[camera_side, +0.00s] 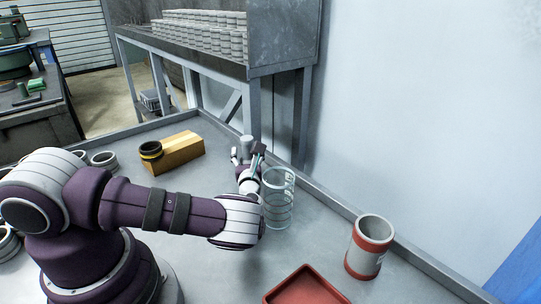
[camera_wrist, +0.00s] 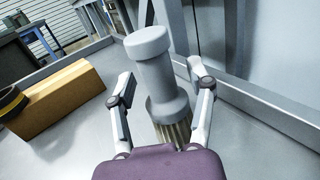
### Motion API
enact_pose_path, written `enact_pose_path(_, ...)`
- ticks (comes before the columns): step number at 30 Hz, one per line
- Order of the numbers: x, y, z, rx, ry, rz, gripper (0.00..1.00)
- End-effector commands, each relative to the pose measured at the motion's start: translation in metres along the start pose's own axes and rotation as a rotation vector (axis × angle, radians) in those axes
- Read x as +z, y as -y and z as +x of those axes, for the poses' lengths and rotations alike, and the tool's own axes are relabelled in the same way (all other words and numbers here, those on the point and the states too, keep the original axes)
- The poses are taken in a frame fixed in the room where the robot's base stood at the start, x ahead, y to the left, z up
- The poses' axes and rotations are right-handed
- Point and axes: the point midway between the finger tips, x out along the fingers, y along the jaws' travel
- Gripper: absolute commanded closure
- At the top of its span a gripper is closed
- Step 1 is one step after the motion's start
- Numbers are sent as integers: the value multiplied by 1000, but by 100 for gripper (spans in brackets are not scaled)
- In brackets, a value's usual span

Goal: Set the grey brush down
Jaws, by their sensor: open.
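The grey brush (camera_wrist: 155,75) has a thick rounded handle and pale bristles. In the wrist view it is upright, handle up and bristles down, between the fingers of my gripper (camera_wrist: 160,80). The fingers are open, with a visible gap on each side of the brush. In the side view only the top of the brush (camera_side: 246,142) shows clearly, at my gripper (camera_side: 248,158) near the back edge of the table. The purple gripper body hides the lower bristles, so I cannot see clearly where they meet the table.
A clear ringed cylinder (camera_side: 279,205) stands close right of my gripper. A yellow block (camera_side: 182,149) with a black-and-yellow ring (camera_side: 150,149) lies to the left. A red-and-grey cup (camera_side: 369,248) and red tray (camera_side: 306,290) are at the right. A raised rim edges the table.

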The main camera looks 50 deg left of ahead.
Motion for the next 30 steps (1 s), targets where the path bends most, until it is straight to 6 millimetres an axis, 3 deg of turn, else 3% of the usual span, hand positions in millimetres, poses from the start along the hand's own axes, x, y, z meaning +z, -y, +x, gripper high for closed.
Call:
enact_pose_path(5, 2, 0, -2, 0, -1, 0, 46)
enact_pose_path(10, 2, 1, -33, -4, -2, 3, 46)
enact_pose_path(18, 53, 0, -30, 2, 0, -3, 46)
enact_pose_path(24, 71, 0, -30, 4, -3, -7, 46)
enact_pose_path(27, 70, -14, -30, 83, -68, -116, 46)
enact_pose_path(30, 58, -41, -38, 287, -225, -401, 46)
